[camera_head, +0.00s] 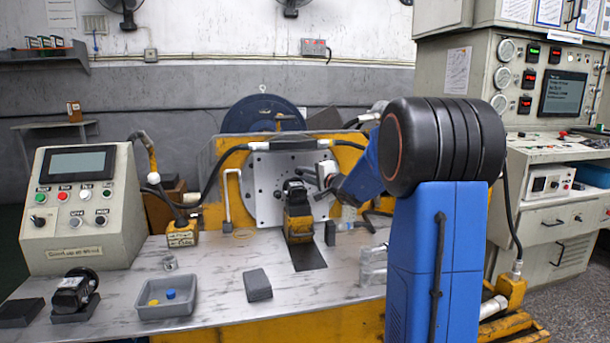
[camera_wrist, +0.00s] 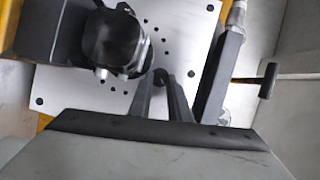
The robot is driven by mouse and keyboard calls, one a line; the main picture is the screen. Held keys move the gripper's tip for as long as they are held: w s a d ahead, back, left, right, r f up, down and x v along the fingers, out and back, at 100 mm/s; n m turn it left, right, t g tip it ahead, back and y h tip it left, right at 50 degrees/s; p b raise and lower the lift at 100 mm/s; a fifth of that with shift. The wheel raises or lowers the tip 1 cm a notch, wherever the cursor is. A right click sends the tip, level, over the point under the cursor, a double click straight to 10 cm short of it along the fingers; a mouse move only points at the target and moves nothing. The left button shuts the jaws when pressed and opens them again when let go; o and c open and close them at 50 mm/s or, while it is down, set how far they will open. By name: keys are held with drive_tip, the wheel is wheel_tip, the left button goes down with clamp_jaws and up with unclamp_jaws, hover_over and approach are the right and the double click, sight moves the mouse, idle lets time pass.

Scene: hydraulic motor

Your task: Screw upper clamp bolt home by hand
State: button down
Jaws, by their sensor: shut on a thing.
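The black hydraulic motor (camera_head: 294,188) sits against the pale drilled plate (camera_head: 262,180), above a yellow bracket (camera_head: 298,222). It shows as a dark round body in the wrist view (camera_wrist: 112,42), left of my fingers. My gripper (camera_head: 312,176) reaches in from the right, close beside the motor. In the wrist view my gripper (camera_wrist: 161,84) has its two fingers shut on a small dark round part, apparently the upper clamp bolt (camera_wrist: 160,76). The bolt is mostly hidden, so its depth and its thread cannot be seen. In the head view it is too small to make out.
A grey bin (camera_head: 166,308) with yellow and blue pieces, a second black motor (camera_head: 76,292) and a grey block (camera_head: 257,285) stand on the metal bench (camera_head: 215,268). A control console (camera_head: 80,210) is at left. Black hoses (camera_head: 215,168) run beside the plate.

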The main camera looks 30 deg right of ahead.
drive_tip(key=shift+f+m+t, duration=0.2)
drive_tip(key=shift+m+t, duration=0.2)
drive_tip(key=shift+m, duration=0.6)
drive_tip(key=c, duration=1.6)
unclamp_jaws()
drive_tip(key=shift+c, duration=0.2)
drive_tip(key=shift+r, duration=0.1)
